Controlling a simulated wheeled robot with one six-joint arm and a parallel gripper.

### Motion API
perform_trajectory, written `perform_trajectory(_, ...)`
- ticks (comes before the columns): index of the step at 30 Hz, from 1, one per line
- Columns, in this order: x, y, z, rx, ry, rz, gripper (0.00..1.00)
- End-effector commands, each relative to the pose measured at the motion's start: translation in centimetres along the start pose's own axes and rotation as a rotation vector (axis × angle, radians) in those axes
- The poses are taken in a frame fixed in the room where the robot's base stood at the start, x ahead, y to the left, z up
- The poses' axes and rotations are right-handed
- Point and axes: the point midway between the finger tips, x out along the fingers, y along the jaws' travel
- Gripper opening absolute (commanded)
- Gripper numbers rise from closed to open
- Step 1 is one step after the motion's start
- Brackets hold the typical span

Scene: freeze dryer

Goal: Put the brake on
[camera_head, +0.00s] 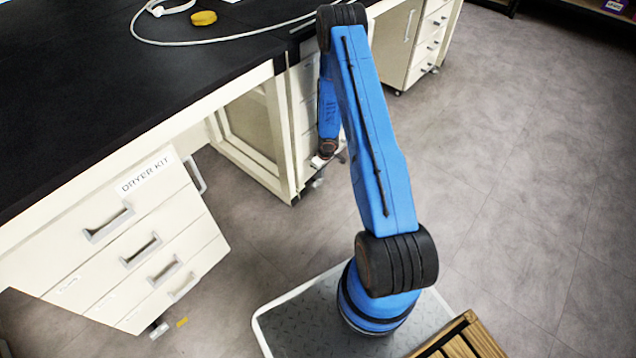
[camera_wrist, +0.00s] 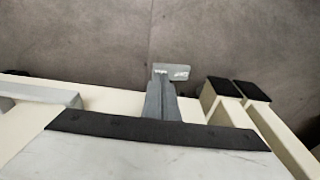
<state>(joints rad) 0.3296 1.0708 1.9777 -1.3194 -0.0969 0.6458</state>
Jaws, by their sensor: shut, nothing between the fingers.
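My gripper (camera_head: 322,160) hangs low in the head view, beside the lower front of the cabinet to the right of the leg space. A grey caster (camera_head: 318,182) shows just below it at floor level. In the wrist view my shut gripper (camera_wrist: 163,98) appears as narrow grey fingers reaching out from a pale, dark-edged body. A small light grey plate (camera_wrist: 173,71) lies at their tips. It may be a caster brake pedal. I cannot tell whether the fingers touch it. Its full shape and the wheel are hidden.
A white drawer unit (camera_head: 140,240) labelled DRYER KIT stands at the left under the black bench top (camera_head: 110,90). Another caster (camera_head: 158,330) is under it. In the wrist view, a drawer handle (camera_wrist: 40,94) is at left and two black-ended bars (camera_wrist: 224,88) are at right. Open floor lies right.

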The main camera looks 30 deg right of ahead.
Motion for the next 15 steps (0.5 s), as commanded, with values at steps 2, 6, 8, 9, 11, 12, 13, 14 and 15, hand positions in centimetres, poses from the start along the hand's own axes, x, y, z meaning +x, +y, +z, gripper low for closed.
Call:
perform_trajectory(2, 0.07, 0.00, 0.01, 0.000, 0.000, 0.000, 0.00)
perform_trajectory(6, 0.23, 0.00, 0.03, 0.002, 0.000, 0.000, 0.00)
perform_trajectory(8, 0.30, 0.00, 0.04, 0.001, 0.000, 0.000, 0.00)
perform_trajectory(9, 0.34, -0.01, 0.05, 0.000, 0.000, 0.000, 0.00)
perform_trajectory(11, 0.41, -0.01, 0.05, 0.000, 0.000, 0.000, 0.00)
perform_trajectory(12, 0.46, -0.01, 0.06, 0.000, 0.000, 0.000, 0.00)
perform_trajectory(13, 0.50, -0.01, 0.07, 0.000, 0.000, 0.000, 0.00)
perform_trajectory(14, 0.53, -0.01, 0.07, 0.001, 0.000, 0.000, 0.00)
perform_trajectory(15, 0.58, -0.01, 0.08, 0.001, 0.000, 0.000, 0.00)
